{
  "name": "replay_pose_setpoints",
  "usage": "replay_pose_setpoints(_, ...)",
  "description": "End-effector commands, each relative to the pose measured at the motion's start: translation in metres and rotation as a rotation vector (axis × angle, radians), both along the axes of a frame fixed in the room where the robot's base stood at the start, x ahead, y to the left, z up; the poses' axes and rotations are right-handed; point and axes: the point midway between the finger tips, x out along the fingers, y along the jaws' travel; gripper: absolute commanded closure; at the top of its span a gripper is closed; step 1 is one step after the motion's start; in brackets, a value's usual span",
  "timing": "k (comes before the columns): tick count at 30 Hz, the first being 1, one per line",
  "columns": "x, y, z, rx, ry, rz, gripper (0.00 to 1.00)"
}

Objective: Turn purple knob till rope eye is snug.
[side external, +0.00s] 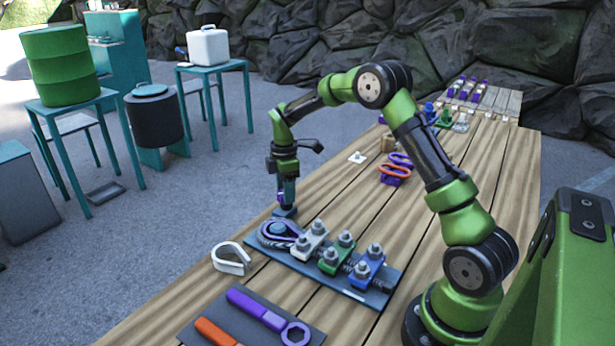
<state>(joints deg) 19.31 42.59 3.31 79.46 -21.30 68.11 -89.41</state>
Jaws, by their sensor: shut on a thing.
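My gripper (286,190) points down at the left side of the worktable, just behind the rope eye. It is shut on a purple piece, which I take to be the purple knob (289,184); the jaws hide much of it. Below it is a small dark blue foot (285,212). The rope eye (279,234) is a grey loop around a purple and blue centre, lying at the left end of a dark blue board (337,284). How snug the loop sits is too small to tell.
White (310,240), green (337,251) and blue (367,264) clamps with nuts stand along the board. A white bent strap (231,258) lies left of it. A purple wrench (265,312) lies in front. Orange and purple rings (394,170) lie further back.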

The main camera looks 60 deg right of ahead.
Motion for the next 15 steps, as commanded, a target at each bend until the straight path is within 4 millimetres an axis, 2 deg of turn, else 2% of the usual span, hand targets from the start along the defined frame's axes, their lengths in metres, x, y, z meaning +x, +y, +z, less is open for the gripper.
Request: replay_pose_setpoints(15,-0.0002,-0.0005,0.0007,-0.001,0.000,-0.492,0.78)
